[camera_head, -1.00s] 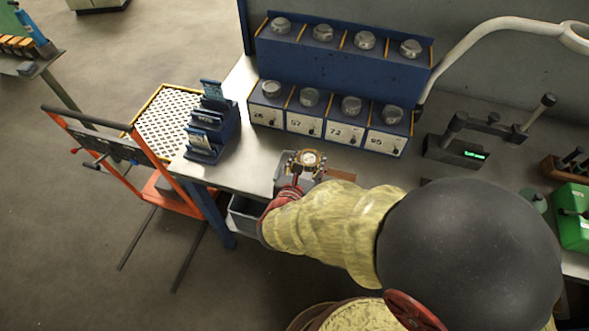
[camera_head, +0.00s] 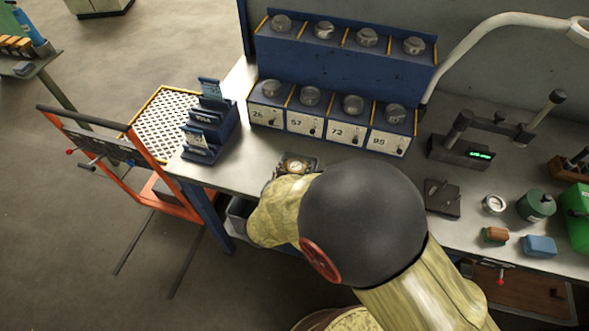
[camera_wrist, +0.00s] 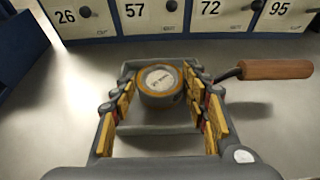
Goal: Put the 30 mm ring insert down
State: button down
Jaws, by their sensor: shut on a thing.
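The ring insert (camera_wrist: 159,82) is a short round piece with a brass-coloured rim and a pale lettered face; the lettering is too small to read surely. In the wrist view it sits between the fingertips of my gripper (camera_wrist: 160,88), which is shut on it, face up. Yellow pads line both fingers. In the head view the ring insert (camera_head: 292,166) shows just beyond my arm, over the bench's front part, and my arm hides most of the gripper. A grey rectangular frame or shallow tray (camera_wrist: 158,130) shows around and below the ring; I cannot tell whether they touch.
A wooden-handled tool (camera_wrist: 275,69) lies to the right of the gripper. A blue rack (camera_head: 345,70) with numbered bays stands behind. A blue card holder (camera_head: 210,130) stands left. A digital gauge (camera_head: 462,150) and small parts lie right. Bare bench (camera_head: 245,172) shows left of the gripper.

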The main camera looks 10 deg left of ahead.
jog(key=shift+r, duration=0.1)
jog(key=c, duration=1.2)
grip_release()
jog(key=shift+c, duration=0.2)
jog(key=shift+s+r, duration=0.15)
jog(key=shift+s, duration=0.1)
jog(key=d+p+v, duration=0.1)
jog(key=p+v, duration=0.1)
jog(key=v, duration=0.9)
jog(key=shift+s+a+p, duration=0.3)
jog(key=shift+a+p, duration=0.1)
jog(key=shift+a, duration=0.05)
